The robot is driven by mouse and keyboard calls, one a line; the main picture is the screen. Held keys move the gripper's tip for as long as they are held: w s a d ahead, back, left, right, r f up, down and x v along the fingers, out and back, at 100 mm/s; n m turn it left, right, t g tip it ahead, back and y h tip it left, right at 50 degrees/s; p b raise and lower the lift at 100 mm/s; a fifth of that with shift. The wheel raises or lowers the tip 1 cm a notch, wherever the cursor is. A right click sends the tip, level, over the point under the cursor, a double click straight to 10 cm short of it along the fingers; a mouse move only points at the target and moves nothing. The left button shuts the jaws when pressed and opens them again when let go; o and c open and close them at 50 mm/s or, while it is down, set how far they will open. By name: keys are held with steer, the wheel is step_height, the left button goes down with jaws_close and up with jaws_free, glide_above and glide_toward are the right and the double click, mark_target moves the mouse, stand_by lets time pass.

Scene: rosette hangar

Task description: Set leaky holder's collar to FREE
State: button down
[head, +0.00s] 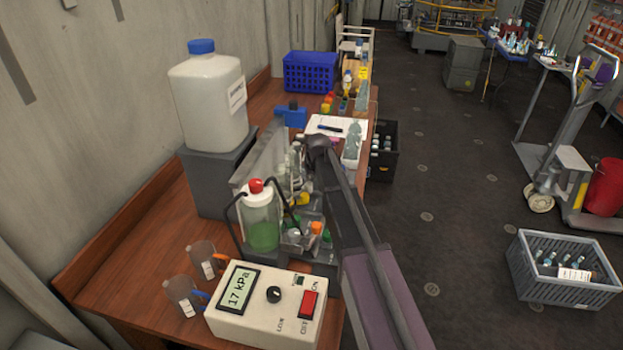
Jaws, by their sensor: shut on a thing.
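The dark end of my arm, with my gripper (317,152), reaches over the crowded bench rig. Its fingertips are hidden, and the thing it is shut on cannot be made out. Clear holders and bottles (296,168) stand just left of it. Small yellow (302,198), orange (316,228) and green parts show lower in the rig. The leaky holder and its collar setting cannot be told apart here. A flask with green liquid (263,232) and a red cap stands in front. A white pump box (255,312) reads 17 kPa and has a red switch.
A large white jug (207,105) with a blue cap stands on a grey block (212,178). Two clear beakers (184,297) stand front left. A blue basket (311,72) is at the back. A black crate (382,150) and grey crate (562,268) stand on the floor, which has free room.

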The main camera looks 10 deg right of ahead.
steer(key=shift+s+d+f, duration=0.1)
steer(key=shift+s+d, duration=0.1)
steer(key=shift+s, duration=0.3)
steer(key=shift+s+d+f, duration=0.1)
steer(key=shift+s+d, duration=0.05)
steer(key=shift+s, duration=0.35)
steer(key=shift+r+p, duration=0.2)
steer(key=shift+p, duration=0.2)
steer(key=shift+a+r+p, duration=0.1)
steer(key=shift+r+p, duration=0.35)
steer(key=shift+p, duration=0.15)
steer(key=v, duration=0.1)
steer(key=p+v, duration=0.2)
steer(key=shift+s+a+r, duration=0.2)
steer(key=shift+a+r, duration=0.05)
steer(key=shift+r, duration=0.15)
steer(key=shift+w+a+r+p, duration=0.1)
steer(key=shift+w+a+p, duration=0.05)
steer(key=shift+w+p, duration=0.2)
steer(key=shift+w+a+r+p, duration=0.15)
steer(key=shift+r+p, duration=0.1)
steer(key=shift+p, duration=0.2)
steer(key=shift+p+v, duration=0.65)
steer(key=shift+v, duration=0.3)
steer(key=shift+a+r+p, duration=0.2)
steer(key=shift+r+p, duration=0.4)
steer(key=shift+p, duration=0.05)
steer(key=shift+a+r+p, duration=0.15)
steer(key=shift+r+p, duration=0.45)
